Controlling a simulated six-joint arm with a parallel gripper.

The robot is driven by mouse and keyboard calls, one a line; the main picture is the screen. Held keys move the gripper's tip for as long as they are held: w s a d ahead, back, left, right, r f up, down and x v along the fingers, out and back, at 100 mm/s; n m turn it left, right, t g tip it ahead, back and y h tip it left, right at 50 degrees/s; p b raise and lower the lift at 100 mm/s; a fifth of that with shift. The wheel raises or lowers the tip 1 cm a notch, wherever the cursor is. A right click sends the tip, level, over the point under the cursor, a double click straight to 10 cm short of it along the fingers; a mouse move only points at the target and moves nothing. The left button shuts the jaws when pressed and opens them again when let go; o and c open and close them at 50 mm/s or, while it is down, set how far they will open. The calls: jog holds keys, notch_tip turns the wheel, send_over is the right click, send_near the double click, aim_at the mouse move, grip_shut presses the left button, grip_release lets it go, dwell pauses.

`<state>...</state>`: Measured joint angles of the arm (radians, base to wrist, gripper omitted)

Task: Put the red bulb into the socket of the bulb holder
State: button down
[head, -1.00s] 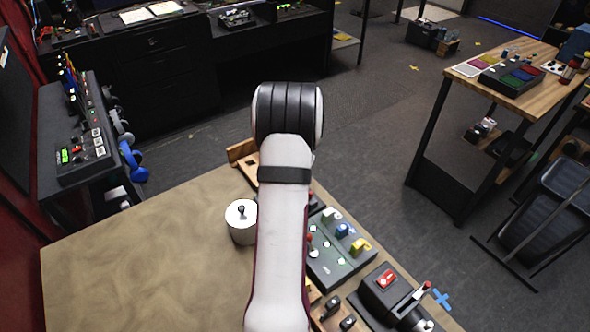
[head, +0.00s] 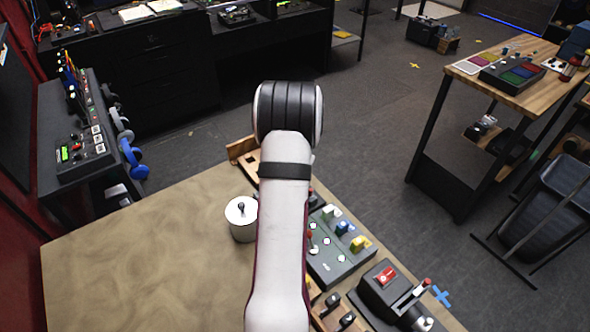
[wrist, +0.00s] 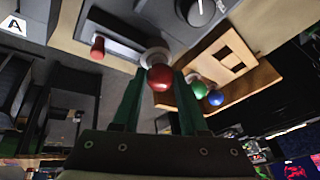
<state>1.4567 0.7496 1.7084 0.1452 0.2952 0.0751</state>
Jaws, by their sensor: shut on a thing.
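The red bulb (wrist: 160,77) shows in the wrist view between the tips of my gripper (wrist: 160,88), whose two green fingers are shut on it. A pale round ring (wrist: 154,56) lies right behind the bulb; I cannot tell whether it is the holder's socket or whether the bulb touches it. A green bulb (wrist: 200,89) and a blue bulb (wrist: 216,98) are to the right, by a wooden board with square openings (wrist: 245,78). In the head view my arm hides the gripper and the red bulb.
A white cylinder with a dark knob (head: 241,224) stands left of my arm. A panel with coloured switches (head: 338,250) and a black box with a red switch (head: 386,284) are to the right. The table's left part (head: 140,265) is clear.

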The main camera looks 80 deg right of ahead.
jog(key=shift+c, duration=1)
grip_release()
jog(key=shift+r, duration=3.55)
